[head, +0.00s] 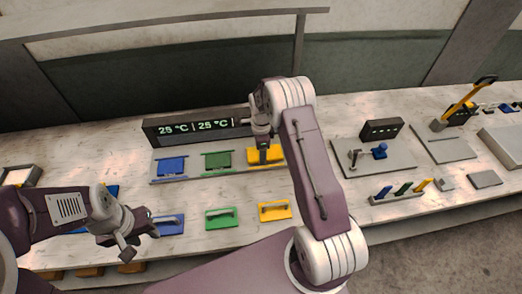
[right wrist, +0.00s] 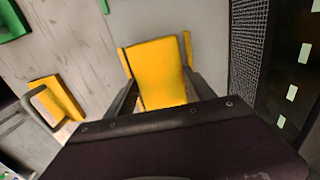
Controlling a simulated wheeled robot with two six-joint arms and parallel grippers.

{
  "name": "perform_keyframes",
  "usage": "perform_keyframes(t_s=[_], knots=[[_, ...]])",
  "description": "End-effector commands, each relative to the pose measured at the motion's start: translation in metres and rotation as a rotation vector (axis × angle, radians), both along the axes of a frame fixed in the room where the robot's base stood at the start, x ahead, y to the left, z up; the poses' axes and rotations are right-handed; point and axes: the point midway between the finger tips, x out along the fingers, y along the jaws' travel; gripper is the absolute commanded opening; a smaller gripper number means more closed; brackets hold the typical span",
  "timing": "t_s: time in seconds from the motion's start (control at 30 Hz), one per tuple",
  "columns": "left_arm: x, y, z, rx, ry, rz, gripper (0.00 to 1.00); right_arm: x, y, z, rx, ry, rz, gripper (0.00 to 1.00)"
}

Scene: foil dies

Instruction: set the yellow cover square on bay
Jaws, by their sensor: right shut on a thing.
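The yellow cover, a plain flat plate (head: 272,155), is at the yellow bay, right end of the grey bay strip (head: 230,176). In the right wrist view the cover (right wrist: 158,65) lies between my right gripper's fingers (right wrist: 165,98), with yellow bay edges showing on both sides. My right gripper (head: 264,157) is shut on it, pointing down. The cover looks close to in line with the bay; I cannot tell whether it touches down. Its near end is hidden by the gripper. My left gripper (head: 139,240) is open and empty, front left.
A black temperature display (head: 195,127) stands behind the bays. Blue (head: 172,165) and green (head: 216,160) plates lie in the other bays. Handled blue (head: 170,225), green (head: 221,219) and yellow (head: 274,210) pieces lie in front. A grey tool plate (head: 372,154) is at right.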

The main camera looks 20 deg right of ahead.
Motion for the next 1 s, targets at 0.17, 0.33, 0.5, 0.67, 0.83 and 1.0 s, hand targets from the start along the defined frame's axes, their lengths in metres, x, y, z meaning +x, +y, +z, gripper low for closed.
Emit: perform_keyframes(t_s=[0.17,0.33,0.5,0.67,0.83,1.0], knots=[[0.000,0.000,-0.004,0.000,0.000,0.000,0.36,0.000,0.000,-0.007,0.000,0.000,0.000,0.14],[0.000,0.000,-0.004,0.000,0.000,0.000,0.36,0.000,0.000,-0.008,0.000,0.001,0.000,0.71],[0.000,0.000,-0.004,0.000,0.000,0.000,0.36,-0.001,0.000,-0.008,0.001,0.003,0.000,0.85],[0.000,0.000,-0.004,0.000,0.000,0.000,0.36,-0.002,0.000,-0.009,0.001,0.005,0.000,0.85],[0.000,0.000,-0.005,0.000,0.000,0.000,0.36,-0.002,0.000,-0.009,0.002,0.006,0.000,0.85],[0.000,0.000,0.003,0.000,0.000,0.000,0.36,-0.002,0.000,0.001,0.002,0.006,0.000,0.85]])
